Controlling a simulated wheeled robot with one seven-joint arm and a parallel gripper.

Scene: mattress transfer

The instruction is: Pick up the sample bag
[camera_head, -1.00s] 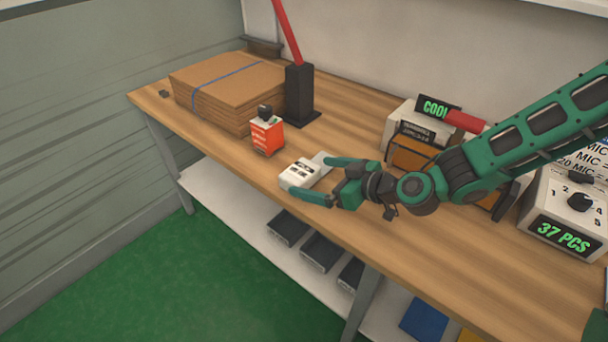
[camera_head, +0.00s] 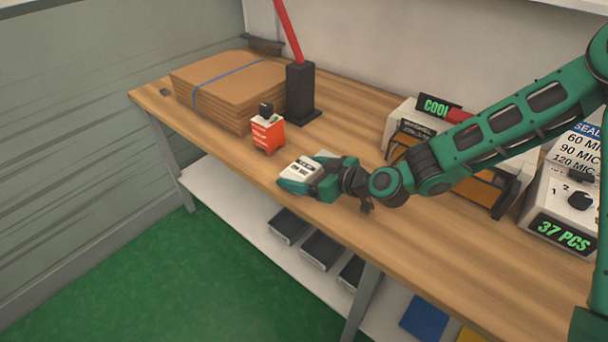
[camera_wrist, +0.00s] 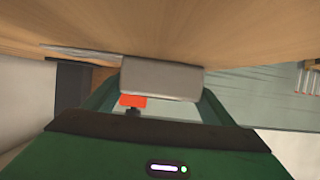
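The sample bag is most likely the small white packet with dark print (camera_head: 302,168), lying near the front edge of the wooden bench. My gripper (camera_head: 309,172) is low over the bench with one finger along the packet's near side and the other at its far side. In the wrist view the packet is a pale grey block (camera_wrist: 162,78) between the two fingers (camera_wrist: 160,92). The fingers look spread around it, with little or no gap at the sides. Whether they touch it is hard to see.
A red box with a dark top (camera_head: 267,132) stands just behind the packet. Stacked cardboard (camera_head: 225,85) and a black post with a red lever (camera_head: 300,92) are farther back. A sealer-like machine (camera_head: 415,125) and a counter reading 37 PCS (camera_head: 562,232) stand right.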

